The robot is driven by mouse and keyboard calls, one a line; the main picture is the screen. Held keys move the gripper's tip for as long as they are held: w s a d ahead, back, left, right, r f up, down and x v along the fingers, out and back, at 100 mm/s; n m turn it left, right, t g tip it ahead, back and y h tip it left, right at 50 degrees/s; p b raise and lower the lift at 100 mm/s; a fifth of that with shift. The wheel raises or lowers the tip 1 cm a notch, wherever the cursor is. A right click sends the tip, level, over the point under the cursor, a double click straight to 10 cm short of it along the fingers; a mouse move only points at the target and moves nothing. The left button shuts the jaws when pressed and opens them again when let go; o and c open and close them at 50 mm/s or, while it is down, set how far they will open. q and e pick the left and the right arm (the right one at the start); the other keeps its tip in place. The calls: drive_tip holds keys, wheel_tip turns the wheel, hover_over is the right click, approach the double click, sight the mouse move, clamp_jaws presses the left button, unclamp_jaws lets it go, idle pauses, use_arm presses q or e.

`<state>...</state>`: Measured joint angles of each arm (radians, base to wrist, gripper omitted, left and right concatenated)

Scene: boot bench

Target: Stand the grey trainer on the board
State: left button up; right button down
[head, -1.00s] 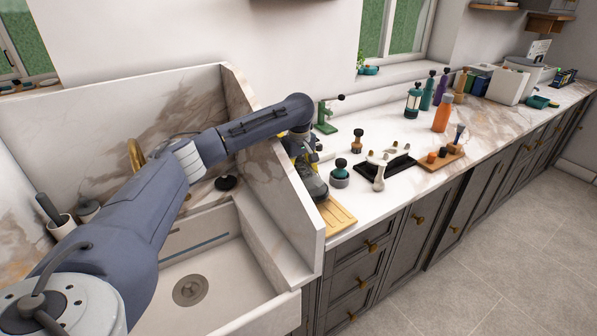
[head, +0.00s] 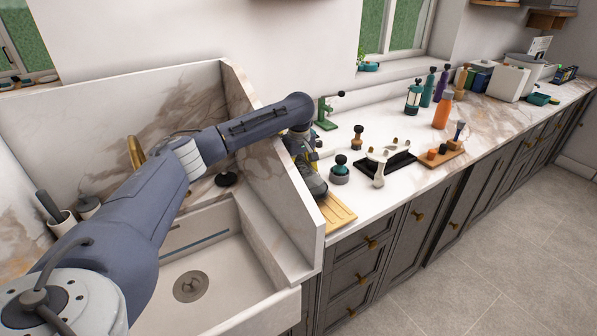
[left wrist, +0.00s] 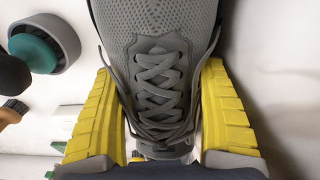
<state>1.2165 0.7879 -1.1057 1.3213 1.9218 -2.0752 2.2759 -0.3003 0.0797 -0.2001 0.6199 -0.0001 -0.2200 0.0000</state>
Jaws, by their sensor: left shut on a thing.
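The grey trainer (head: 313,181) is at the counter's left end, beside the sink's side wall. In the left wrist view its laced grey upper (left wrist: 158,75) fills the middle. My left gripper (left wrist: 160,110) is shut on it, with a yellow finger against each side. In the head view my left gripper (head: 300,150) is partly hidden by my own arm. The wooden board (head: 338,213) lies at the counter's front edge, just in front of the trainer. I cannot tell whether the sole touches the board. My right gripper is not in view.
A round grey pot with a teal-and-black knob (head: 340,170) stands close to the trainer's right. A black tray (head: 391,163) with pale pieces lies farther right. The high sink wall (head: 285,205) borders the board's left side.

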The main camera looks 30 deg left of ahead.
use_arm(q)
drive_tip(key=o, duration=1.4)
drive_tip(key=shift+f, duration=0.1)
drive_tip(key=shift+f, duration=0.1)
wheel_tip(320, 180, up, 12)
drive_tip(key=shift+s+d, duration=0.2)
drive_tip(key=shift+d, duration=0.05)
